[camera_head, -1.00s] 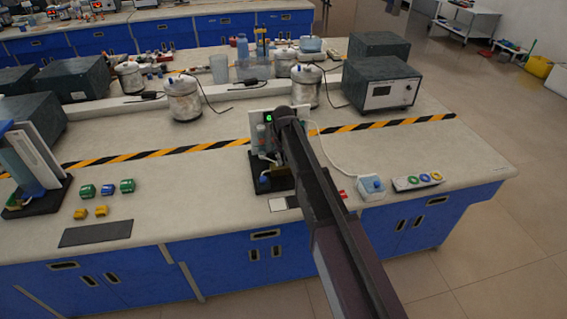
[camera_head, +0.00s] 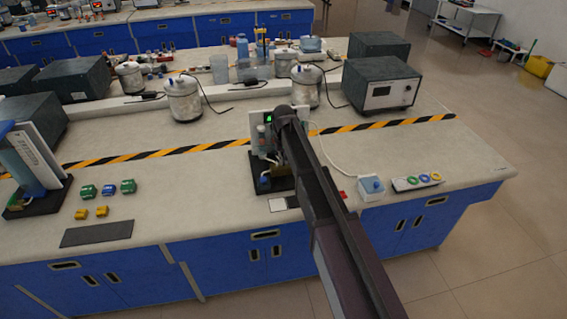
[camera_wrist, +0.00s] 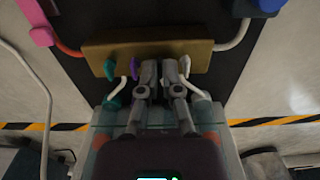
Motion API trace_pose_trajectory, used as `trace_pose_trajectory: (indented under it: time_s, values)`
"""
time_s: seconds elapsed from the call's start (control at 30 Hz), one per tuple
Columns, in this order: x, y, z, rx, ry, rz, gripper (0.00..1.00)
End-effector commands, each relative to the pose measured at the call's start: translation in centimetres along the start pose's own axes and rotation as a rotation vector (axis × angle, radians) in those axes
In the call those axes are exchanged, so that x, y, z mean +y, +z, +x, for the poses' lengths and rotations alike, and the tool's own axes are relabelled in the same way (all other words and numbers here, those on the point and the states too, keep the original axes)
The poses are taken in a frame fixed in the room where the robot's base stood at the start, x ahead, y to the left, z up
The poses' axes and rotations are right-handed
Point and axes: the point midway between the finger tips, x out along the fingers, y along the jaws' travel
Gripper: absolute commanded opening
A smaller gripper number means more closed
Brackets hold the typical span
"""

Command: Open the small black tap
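In the wrist view a brass block (camera_wrist: 200,50) carries a row of small levers on a dark base. A teal lever (camera_wrist: 110,68) and a purple lever (camera_wrist: 134,67) stand left of my gripper (camera_wrist: 160,66); an olive lever (camera_wrist: 186,65) stands right of it. My fingertips are close together at the block's lower edge, a narrow dark gap between them. The small black tap is not clearly visible; the fingers cover the spot between the purple and olive levers. In the head view my arm hides most of the apparatus, whose dark base (camera_head: 260,185) shows.
A pink part (camera_wrist: 35,20) with a red tube and a blue part (camera_wrist: 265,6) with a white tube flank the block. A small blue-topped box (camera_head: 371,187) and a tray of coloured rings (camera_head: 417,182) stand right.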

Motion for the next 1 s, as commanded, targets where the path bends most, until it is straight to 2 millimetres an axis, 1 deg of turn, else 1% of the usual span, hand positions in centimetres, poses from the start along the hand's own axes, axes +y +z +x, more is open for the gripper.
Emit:
trace_pose_trajectory:
  time_s: [0.23,0.37,1.0]
  values:
    - [0.00,0.01,0.00,0.000,0.000,-0.012,0.00]
    - [0.00,0.01,0.00,0.000,0.000,-0.067,0.00]
    - [0.01,0.02,0.01,0.000,-0.001,-0.541,0.00]
